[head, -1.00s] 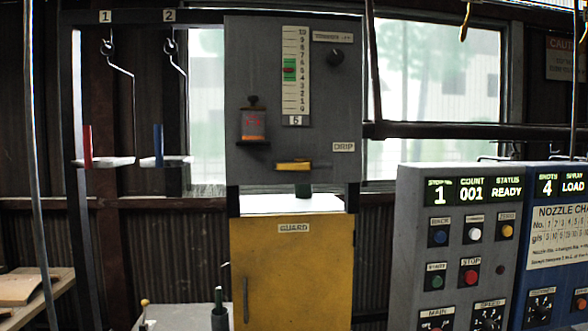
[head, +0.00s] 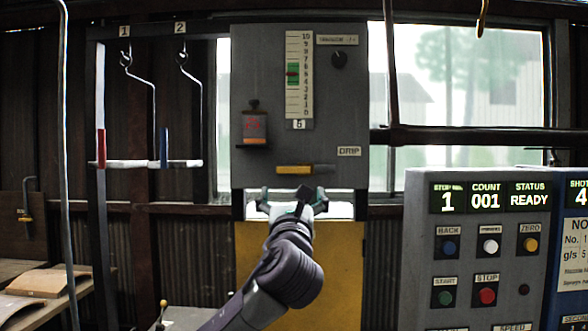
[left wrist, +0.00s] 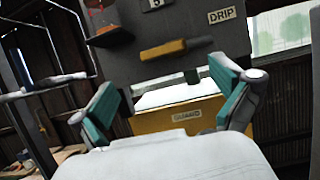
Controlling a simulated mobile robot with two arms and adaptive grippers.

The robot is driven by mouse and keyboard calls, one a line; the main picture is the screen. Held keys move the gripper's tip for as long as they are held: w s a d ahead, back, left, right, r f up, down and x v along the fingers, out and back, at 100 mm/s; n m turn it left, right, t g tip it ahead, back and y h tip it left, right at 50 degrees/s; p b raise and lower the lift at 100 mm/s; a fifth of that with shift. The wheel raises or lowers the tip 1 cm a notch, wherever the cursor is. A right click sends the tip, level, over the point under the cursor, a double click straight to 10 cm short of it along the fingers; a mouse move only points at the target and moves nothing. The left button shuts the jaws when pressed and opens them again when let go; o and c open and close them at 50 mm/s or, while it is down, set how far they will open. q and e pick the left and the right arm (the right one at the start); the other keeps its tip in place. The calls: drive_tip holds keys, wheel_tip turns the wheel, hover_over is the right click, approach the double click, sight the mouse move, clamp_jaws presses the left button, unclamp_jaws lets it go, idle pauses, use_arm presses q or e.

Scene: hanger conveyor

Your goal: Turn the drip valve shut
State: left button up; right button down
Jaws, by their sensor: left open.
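The drip valve's yellow lever (head: 293,169) lies level across the lower part of the grey panel (head: 265,60), left of the DRIP label (head: 349,151). The lever also shows in the left wrist view (left wrist: 176,50), slanted by the camera's tilt. My left gripper (head: 292,198) is in front of the panel's lower edge, just below the lever. Its green-padded fingers are spread, with nothing seen between them in the left wrist view (left wrist: 165,90). It appears apart from the lever. My right gripper is in neither view.
An orange-labelled can (head: 254,128) sits on a small shelf left of the lever. The yellow GUARD door (head: 343,270) is below, partly hidden by my left arm. A control console (head: 415,240) stands at right. Two hooks (head: 126,61) hang from a frame at left.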

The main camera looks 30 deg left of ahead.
sight(293, 168)
use_arm(q)
drive_tip(key=p+x, duration=0.3)
drive_tip(key=x, duration=0.9)
drive_tip(key=shift+w+a+p, duration=0.15)
drive_tip(key=shift+p, duration=0.25)
drive_tip(key=shift+w+a+r, duration=0.1)
drive_tip(key=shift+w+a, duration=0.15)
drive_tip(key=shift+w, duration=0.15)
